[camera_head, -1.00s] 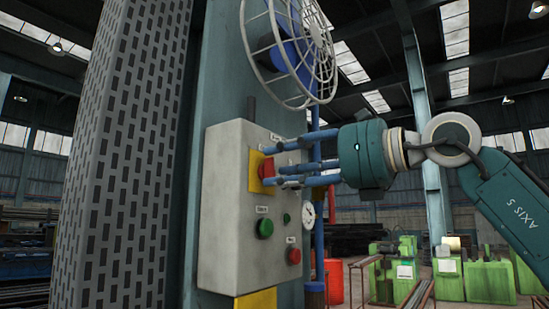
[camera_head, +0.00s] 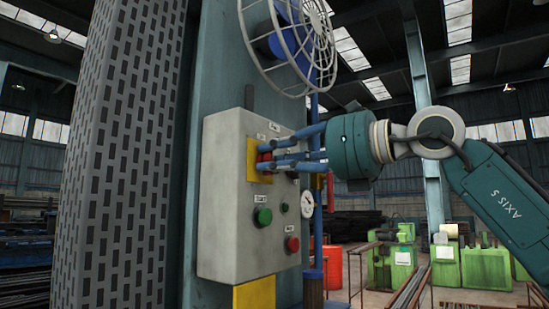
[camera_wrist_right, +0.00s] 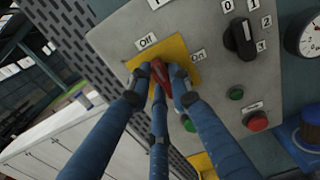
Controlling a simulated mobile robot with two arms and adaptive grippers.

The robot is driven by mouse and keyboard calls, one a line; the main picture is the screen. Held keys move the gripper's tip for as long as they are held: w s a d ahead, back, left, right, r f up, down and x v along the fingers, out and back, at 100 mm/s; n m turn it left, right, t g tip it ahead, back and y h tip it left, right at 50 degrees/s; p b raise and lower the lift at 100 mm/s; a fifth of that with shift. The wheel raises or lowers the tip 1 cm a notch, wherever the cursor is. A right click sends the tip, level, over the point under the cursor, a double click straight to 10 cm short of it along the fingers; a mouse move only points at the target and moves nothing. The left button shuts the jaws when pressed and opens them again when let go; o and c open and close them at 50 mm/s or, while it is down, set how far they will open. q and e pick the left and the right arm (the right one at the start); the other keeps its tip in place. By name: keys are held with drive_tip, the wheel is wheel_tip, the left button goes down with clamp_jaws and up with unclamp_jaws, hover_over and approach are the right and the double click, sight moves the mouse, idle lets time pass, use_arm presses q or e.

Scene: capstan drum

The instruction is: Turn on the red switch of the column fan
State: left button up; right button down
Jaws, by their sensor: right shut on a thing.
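The red switch (camera_wrist_right: 177,77) sits on a yellow plate (camera_wrist_right: 137,62) on the grey control box, with "Off" and "On" labels beside it in the right wrist view. In the head view the yellow plate (camera_head: 252,163) shows at the upper part of the box, with the switch mostly hidden behind fingers. My right gripper (camera_head: 268,158) has its blue fingers closed around the switch; the fingers also show in the right wrist view (camera_wrist_right: 163,85). The switch looks tilted in the wrist view. The column fan (camera_head: 290,45) with its grey guard is above the box. My left gripper is not in view.
The control box (camera_head: 225,215) also carries a green button (camera_head: 263,216), a red button (camera_head: 293,244) and a black selector knob (camera_wrist_right: 240,39). A round gauge (camera_head: 307,204) is at its right. A patterned pillar (camera_head: 120,170) stands left. Green machines (camera_head: 485,265) stand far right.

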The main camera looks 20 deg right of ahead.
drive_tip(key=m+b, duration=0.2)
drive_tip(key=m, duration=0.1)
drive_tip(key=shift+m, duration=0.4)
drive_tip(key=m+b, duration=0.2)
drive_tip(key=m, duration=0.2)
drive_tip(key=shift+w+d, duration=0.15)
drive_tip(key=m+b, duration=0.1)
drive_tip(key=m, duration=0.4)
drive_tip(key=shift+w+d+b, duration=0.1)
drive_tip(key=shift+d+b, duration=0.05)
drive_tip(key=shift+b, duration=0.15)
drive_tip(key=m+b, duration=0.1)
drive_tip(key=m, duration=0.3)
drive_tip(key=shift+w+d+m, duration=0.1)
drive_tip(key=shift+m, duration=0.3)
drive_tip(key=c, duration=1.6)
unclamp_jaws()
drive_tip(key=shift+o, duration=0.2)
drive_tip(key=shift+d, duration=0.1)
